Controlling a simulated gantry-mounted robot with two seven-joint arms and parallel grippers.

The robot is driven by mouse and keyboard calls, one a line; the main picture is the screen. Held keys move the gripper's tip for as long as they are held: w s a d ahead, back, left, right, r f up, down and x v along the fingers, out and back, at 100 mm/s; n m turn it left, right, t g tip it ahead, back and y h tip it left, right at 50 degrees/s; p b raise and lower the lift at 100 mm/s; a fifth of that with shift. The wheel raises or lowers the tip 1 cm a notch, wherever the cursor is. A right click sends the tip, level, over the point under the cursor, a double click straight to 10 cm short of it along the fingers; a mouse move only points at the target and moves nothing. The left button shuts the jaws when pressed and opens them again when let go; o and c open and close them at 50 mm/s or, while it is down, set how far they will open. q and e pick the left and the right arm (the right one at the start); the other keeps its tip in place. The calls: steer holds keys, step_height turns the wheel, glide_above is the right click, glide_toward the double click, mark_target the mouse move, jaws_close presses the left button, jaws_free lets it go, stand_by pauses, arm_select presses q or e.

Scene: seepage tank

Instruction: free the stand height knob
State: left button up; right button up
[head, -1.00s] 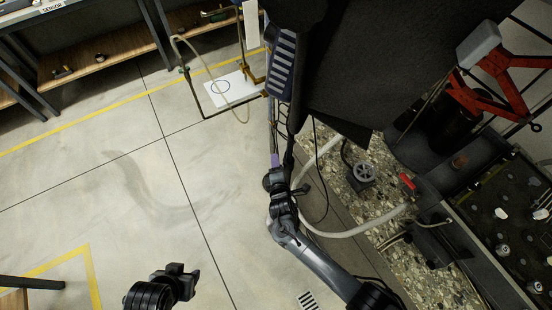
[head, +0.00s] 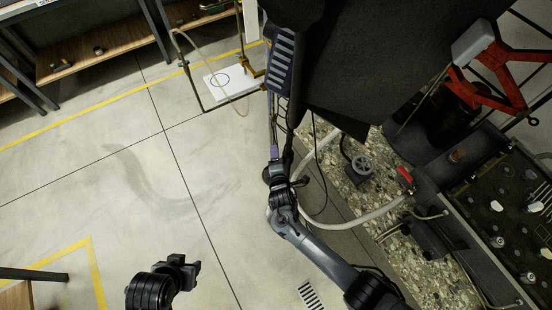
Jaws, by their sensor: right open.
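A stand with thin dark rods and a brass-coloured clamp (head: 249,72) is at the top centre in the head view. A white plate with a drawn circle (head: 221,84) lies by its foot. I cannot make out the height knob for certain; it is too small or hidden. My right gripper (head: 275,152) is open at the end of my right arm, below the stand in the picture and apart from the clamp. Its fingertips are hard to see. My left gripper (head: 186,268) is at the lower left, over bare floor; its jaws are not clear.
A large dark panel (head: 385,70) fills the top centre-right, close to my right gripper. A pale hose (head: 352,232) curves over gravel (head: 345,185). A black tank (head: 440,205) and red frame (head: 500,75) stand at right. The floor at left is clear, with shelves (head: 105,50) at upper left.

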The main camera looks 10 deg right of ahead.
steer(key=shift+s, duration=0.1)
steer(key=shift+s+r, duration=0.15)
steer(key=shift+s, duration=0.1)
steer(key=p+v, duration=0.3)
steer(key=v, duration=0.7)
steer(key=shift+p, duration=0.3)
